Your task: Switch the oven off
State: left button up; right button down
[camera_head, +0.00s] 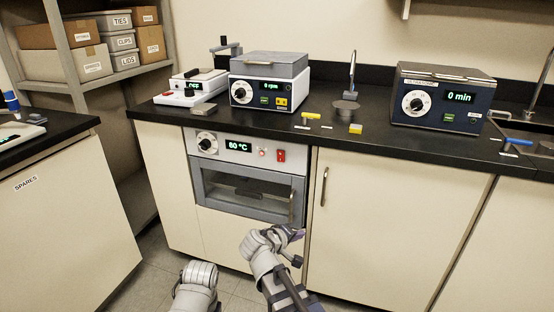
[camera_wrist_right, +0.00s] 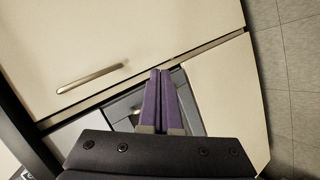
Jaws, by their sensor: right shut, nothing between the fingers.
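The oven (camera_head: 248,204) is built into the cabinet below the counter. Its front panel has a dial (camera_head: 206,142), a lit display (camera_head: 238,146) reading 60 °C, a small indicator light (camera_head: 262,152) and a red switch (camera_head: 281,155). The glass door below the panel is closed. My right gripper (camera_head: 298,233) is low in front of the oven's lower right, below the red switch and apart from it. Its purple fingers (camera_wrist_right: 162,98) are together and empty in the right wrist view, with part of the grey oven behind. My left gripper is not visible; only part of that arm shows.
A cabinet door with a handle (camera_head: 324,186) is right of the oven. The black counter (camera_head: 340,131) above holds a white instrument (camera_head: 268,80), a blue box reading 0 min (camera_head: 440,97) and small tools. A spares cabinet (camera_head: 70,215) stands left. Floor shows between the cabinets.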

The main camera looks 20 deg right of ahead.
aim_at(280, 154)
jog(key=w+a+r+n+t, duration=0.3)
jog(key=a+r+t, duration=0.1)
jog(key=r, duration=0.3)
jog(key=w+a+r+n+t+h, duration=0.1)
jog(key=w+a+r+n+t, duration=0.3)
jog(key=r, duration=0.3)
jog(key=shift+w+a+r+t+h, duration=0.15)
jog(key=shift+a+r+t+h, duration=0.15)
jog(key=shift+a+t, duration=0.25)
jog(key=shift+f, duration=0.1)
jog(key=p+x, duration=0.1)
jog(key=x, duration=1.3)
jog(key=shift+p, duration=0.35)
